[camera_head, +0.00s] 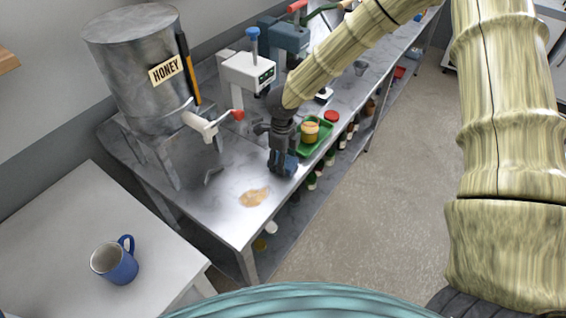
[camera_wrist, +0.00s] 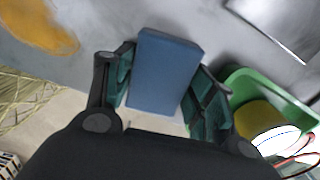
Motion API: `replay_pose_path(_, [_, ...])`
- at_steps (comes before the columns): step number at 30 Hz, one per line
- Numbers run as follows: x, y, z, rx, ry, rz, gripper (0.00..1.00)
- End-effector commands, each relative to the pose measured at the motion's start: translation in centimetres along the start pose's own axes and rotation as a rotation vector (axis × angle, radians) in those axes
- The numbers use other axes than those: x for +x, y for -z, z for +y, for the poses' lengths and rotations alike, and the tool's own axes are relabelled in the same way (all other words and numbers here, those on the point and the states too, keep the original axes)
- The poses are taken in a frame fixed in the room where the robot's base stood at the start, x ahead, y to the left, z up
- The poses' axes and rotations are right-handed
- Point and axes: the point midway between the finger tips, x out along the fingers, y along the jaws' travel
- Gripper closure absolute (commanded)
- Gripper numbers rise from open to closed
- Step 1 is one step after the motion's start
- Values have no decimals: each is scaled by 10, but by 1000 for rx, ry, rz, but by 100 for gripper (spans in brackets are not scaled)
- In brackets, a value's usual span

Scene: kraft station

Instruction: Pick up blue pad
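The blue pad (camera_wrist: 162,72) is a flat-faced block between the two green-lined fingers of my gripper (camera_wrist: 160,90) in the wrist view. The left finger is at or very near its left side. A narrow gap seems to show on the right, so I cannot tell whether both fingers press on it. In the head view the pad (camera_head: 289,165) shows at the fingertips of my gripper (camera_head: 283,168), low over the metal table (camera_head: 225,205), near its front edge. Whether the pad rests on the table is unclear.
A green tray (camera_head: 326,137) with a honey-coloured jar (camera_head: 309,132) stands close to the right of my gripper. A tan spill (camera_head: 254,197) lies to the left in front. The honey tank (camera_head: 140,70) and a white device (camera_head: 247,72) stand behind. A blue mug (camera_head: 115,262) is on the white table.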

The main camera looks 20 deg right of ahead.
Motion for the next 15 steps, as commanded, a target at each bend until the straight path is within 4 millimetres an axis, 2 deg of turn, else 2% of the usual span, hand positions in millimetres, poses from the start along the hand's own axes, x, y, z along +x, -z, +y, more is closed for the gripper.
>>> replay_pose_path(15, [-6,0,0,1,0,-1,65])
